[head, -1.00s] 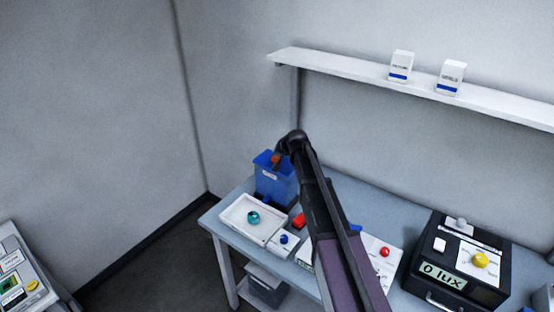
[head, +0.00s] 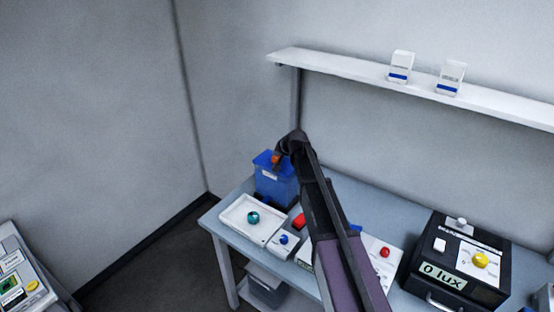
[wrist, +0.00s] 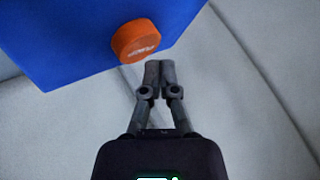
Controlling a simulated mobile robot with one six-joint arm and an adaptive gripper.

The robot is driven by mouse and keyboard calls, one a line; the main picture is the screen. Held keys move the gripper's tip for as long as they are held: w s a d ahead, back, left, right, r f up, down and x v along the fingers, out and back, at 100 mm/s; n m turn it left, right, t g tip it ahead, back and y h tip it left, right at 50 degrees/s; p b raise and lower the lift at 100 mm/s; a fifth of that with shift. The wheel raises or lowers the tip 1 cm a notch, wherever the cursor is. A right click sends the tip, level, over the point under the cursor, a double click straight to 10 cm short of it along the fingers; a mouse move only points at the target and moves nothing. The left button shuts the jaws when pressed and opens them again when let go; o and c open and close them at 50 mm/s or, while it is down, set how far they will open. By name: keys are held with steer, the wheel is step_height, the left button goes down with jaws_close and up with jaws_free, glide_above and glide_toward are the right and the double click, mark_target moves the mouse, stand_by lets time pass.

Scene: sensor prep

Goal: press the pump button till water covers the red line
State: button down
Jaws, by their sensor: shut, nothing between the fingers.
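An orange round button (wrist: 136,41) sits on top of a blue box (wrist: 60,38) in the wrist view. In the head view the blue box (head: 275,188) stands at the back left of the table, with the orange button (head: 275,159) partly behind my gripper. My gripper (wrist: 160,67) is shut and empty, its fingertips together just beside the button's lower right edge in the wrist view. I cannot tell whether they touch it. In the head view my gripper (head: 279,164) is over the box top. No water or red line can be made out.
A white tray (head: 235,222) with a teal knob-like thing stands before the box. A small blue-knobbed unit (head: 283,243), a red item (head: 298,221) and a black lux meter box (head: 452,268) are on the table. A wall shelf (head: 350,71) runs above.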

mark_target(277, 159)
steer(key=shift+f+b, duration=1.1)
steer(key=shift+f, duration=0.05)
stand_by(1.3)
steer(key=shift+r, duration=0.2)
steer(key=shift+r+p, duration=1)
steer(key=shift+p, duration=0.15)
step_height(277, 159, up, 5)
steer(key=p, duration=0.5)
stand_by(0.9)
steer(key=s+d+f+n+g+h+b, duration=0.1)
steer(key=s+d+f, duration=0.3)
steer(key=s, duration=0.9)
steer(key=s+d+f+n+g+h+b, duration=0.1)
steer(key=s+d+f+g+b, duration=0.3)
steer(key=s, duration=0.8)
steer(key=s+d+f+n+g+h+b, duration=0.1)
steer(key=s+d+f, duration=0.4)
steer(key=s, duration=0.8)
steer(key=shift+s+f+g+h+b, duration=0.3)
steer(key=shift+f+g+h+b, duration=0.35)
steer(key=shift+g+b, duration=0.5)
